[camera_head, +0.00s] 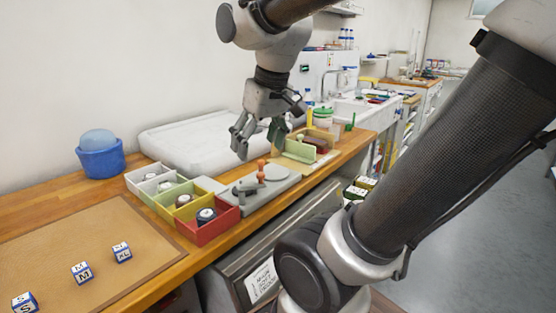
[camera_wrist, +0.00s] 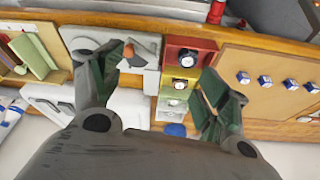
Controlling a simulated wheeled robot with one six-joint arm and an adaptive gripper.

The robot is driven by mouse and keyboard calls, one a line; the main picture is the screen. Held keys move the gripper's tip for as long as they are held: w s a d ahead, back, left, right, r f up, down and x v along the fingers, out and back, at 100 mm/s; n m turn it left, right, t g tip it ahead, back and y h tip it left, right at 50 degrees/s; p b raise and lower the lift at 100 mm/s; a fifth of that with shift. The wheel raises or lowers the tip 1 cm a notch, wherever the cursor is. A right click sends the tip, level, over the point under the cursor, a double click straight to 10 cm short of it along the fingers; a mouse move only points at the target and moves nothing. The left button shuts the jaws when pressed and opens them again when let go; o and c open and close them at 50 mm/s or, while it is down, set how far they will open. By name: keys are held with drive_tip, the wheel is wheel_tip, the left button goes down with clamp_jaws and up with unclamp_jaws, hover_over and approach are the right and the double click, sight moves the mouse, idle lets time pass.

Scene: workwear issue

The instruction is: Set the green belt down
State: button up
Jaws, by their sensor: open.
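My gripper (camera_head: 257,143) is open and empty, above the back of the workbench. In the wrist view its two fingers (camera_wrist: 163,65) are spread wide, with green inner faces. A row of small bins holds round, coil-like items: a white bin (camera_head: 133,184), a green bin (camera_head: 160,206), a yellow bin (camera_head: 181,224) and a red bin (camera_head: 222,231). The coil (camera_head: 206,215) in the red bin is dark with a pale top. I cannot pick out a green belt for certain; the item (camera_head: 165,186) in the green bin is too small to tell.
A grey fixture (camera_head: 262,190) with an orange-topped post stands right of the bins. A green tray (camera_head: 300,151) lies beyond it.

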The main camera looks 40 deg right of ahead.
drive_tip(key=s+d+f, duration=0.1)
drive_tip(key=s+f, duration=0.1)
drive_tip(key=s, duration=0.3)
drive_tip(key=shift+s+f+t, duration=0.3)
drive_tip(key=shift+f+t, duration=0.05)
drive_tip(key=shift+t, duration=0.05)
idle(0.9)
